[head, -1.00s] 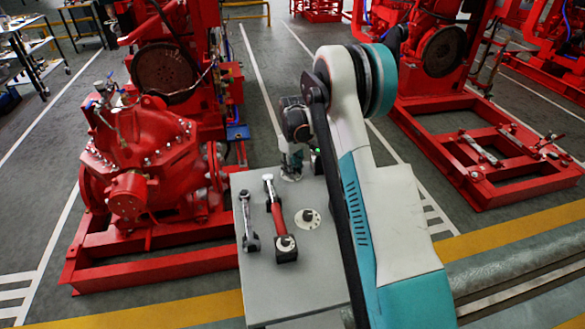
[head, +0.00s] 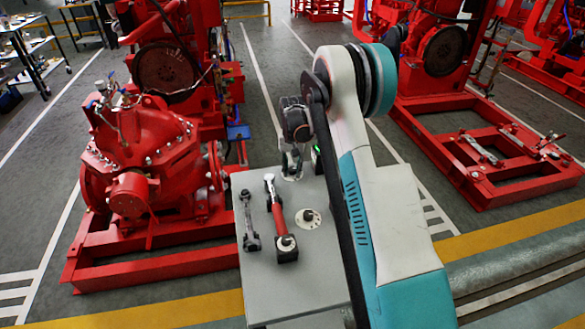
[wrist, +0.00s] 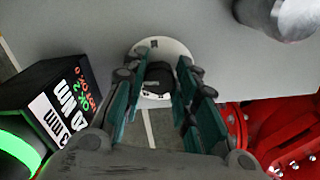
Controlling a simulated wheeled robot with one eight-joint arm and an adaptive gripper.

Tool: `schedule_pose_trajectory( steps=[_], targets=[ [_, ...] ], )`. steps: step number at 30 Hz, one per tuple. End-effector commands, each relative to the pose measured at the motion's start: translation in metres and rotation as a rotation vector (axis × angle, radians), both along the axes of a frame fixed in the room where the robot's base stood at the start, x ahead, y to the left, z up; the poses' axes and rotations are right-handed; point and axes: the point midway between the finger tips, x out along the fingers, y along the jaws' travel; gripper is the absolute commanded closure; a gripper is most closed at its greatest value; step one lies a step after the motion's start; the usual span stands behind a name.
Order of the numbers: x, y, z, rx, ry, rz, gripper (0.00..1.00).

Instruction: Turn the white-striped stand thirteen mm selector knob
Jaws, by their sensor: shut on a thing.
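The selector knob (wrist: 158,74) is a dark, round-edged knob on a pale round plate (wrist: 174,47) set in the grey stand top (wrist: 100,25). In the wrist view my gripper (wrist: 157,88) has its teal-padded fingers on either side of the knob, shut on it. The fingers hide the knob's sides, and I cannot make out a white stripe on it. In the head view my gripper (head: 291,172) is low over the far end of the stand (head: 290,285), and it hides the knob there.
A dark box with lit lettering (wrist: 62,100) stands close by my gripper. A red-handled wrench (head: 277,215), a smaller wrench (head: 248,220) and another pale round plate (head: 308,219) are on the stand. A red pump (head: 140,150) stands to the left.

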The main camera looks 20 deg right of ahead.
Motion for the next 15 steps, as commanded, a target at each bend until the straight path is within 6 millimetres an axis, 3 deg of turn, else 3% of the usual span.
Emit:
schedule_pose_trajectory(
  steps=[15],
  targets=[
    [0.0005,0.0007,-0.0001,0.0,0.0,-0.184,0.97]
  ],
)
